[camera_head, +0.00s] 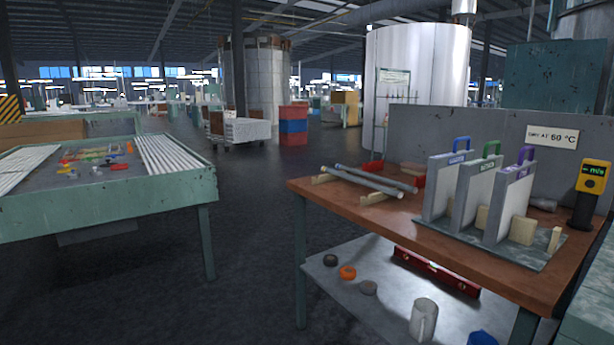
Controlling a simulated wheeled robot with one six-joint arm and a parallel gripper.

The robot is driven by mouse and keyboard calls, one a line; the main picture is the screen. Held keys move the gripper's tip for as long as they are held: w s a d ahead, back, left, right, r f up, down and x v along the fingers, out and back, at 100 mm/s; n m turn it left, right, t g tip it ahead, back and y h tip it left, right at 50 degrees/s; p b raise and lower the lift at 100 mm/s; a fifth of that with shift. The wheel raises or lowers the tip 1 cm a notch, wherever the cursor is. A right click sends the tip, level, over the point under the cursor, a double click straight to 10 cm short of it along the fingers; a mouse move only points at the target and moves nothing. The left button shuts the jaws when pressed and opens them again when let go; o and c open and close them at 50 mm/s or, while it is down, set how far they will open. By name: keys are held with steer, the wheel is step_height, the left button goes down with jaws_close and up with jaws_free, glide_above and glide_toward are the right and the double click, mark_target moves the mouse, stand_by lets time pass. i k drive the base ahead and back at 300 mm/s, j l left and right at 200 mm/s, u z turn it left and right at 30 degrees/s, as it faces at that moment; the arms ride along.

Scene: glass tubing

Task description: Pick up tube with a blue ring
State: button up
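Two long grey tubes lie side by side on pale wooden supports on the brown workbench (440,232) at right. The nearer tube (360,181) slants from back left to front right. The farther tube (378,178) runs almost parallel behind it. A bluish tint shows near their far left ends, but a ring is too small to make out. Several long white tubes (172,152) lie along the right side of the green table at left, and more white tubes (22,164) lie along its left side; no blue ring is discernible there. My gripper is not in view.
Upright panels with blue, green and purple handles (490,149) stand on the workbench, beside a yellow-and-black meter (589,182). Small coloured pieces (95,158) lie mid-table on the green table (100,205). Dark floor between tables is clear.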

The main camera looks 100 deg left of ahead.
mark_target(412, 189)
steer(key=u, duration=1.85)
steer(key=i+u, duration=0.2)
steer(key=u, duration=0.2)
steer(key=i+l+u, duration=0.1)
steer(key=i+u, duration=0.15)
steer(key=u, duration=0.15)
steer(key=i+l+u, duration=0.15)
steer(key=u, duration=0.3)
steer(key=i+l, duration=0.15)
